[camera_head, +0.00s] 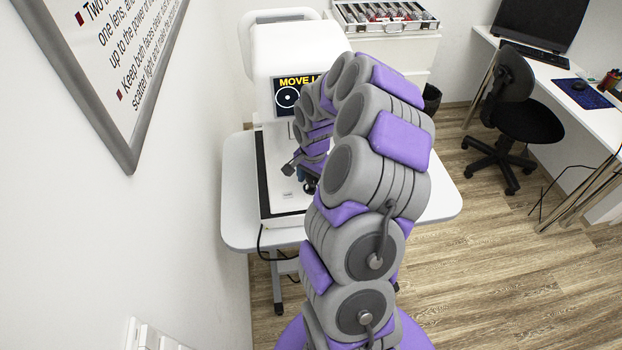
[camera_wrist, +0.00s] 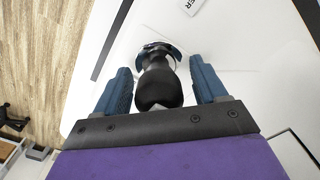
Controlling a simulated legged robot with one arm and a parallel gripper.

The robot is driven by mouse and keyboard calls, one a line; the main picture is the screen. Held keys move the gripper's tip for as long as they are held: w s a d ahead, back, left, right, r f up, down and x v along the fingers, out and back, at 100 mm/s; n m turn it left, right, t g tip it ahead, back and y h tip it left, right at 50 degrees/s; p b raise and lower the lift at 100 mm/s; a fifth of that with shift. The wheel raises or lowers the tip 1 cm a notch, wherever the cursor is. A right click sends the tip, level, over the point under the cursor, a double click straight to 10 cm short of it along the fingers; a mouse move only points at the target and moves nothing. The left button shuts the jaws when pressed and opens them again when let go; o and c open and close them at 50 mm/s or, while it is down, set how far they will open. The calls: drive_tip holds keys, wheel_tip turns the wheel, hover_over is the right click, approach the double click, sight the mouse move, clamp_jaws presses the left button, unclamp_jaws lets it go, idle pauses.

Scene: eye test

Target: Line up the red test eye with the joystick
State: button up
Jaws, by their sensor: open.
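The white eye-test machine (camera_head: 275,45) stands on a small white table (camera_head: 236,195). Its screen (camera_head: 287,95) shows yellow text that starts "MOVE L", cut off by my arm, and a white ring with a dot on a dark ground. I cannot make out a red eye. In the wrist view the black joystick (camera_wrist: 159,85) stands on the machine's white base, between the two blue fingers of my gripper (camera_wrist: 158,88). The fingers are open, one on each side, with a gap visible at each. My arm hides much of the machine in the head view.
A wall sign (camera_head: 110,60) hangs close on the left. A white cabinet (camera_head: 400,50) with a lens case (camera_head: 385,14) stands behind. A black office chair (camera_head: 515,100) and a desk (camera_head: 540,66) are at the right. The wooden floor (camera_head: 490,260) at the right front is clear.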

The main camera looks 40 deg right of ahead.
sight(302, 194)
drive_tip(key=shift+d, duration=0.25)
drive_tip(key=shift+c, duration=1.2)
drive_tip(key=shift+a, duration=0.45)
drive_tip(key=c, duration=0.9)
drive_tip(key=shift+a, duration=0.2)
drive_tip(key=shift+w+a+b, duration=0.2)
drive_tip(key=shift+a+b, duration=0.1)
drive_tip(key=shift+a, duration=1.2)
drive_tip(key=o, duration=1.2)
drive_tip(key=shift+w, duration=0.1)
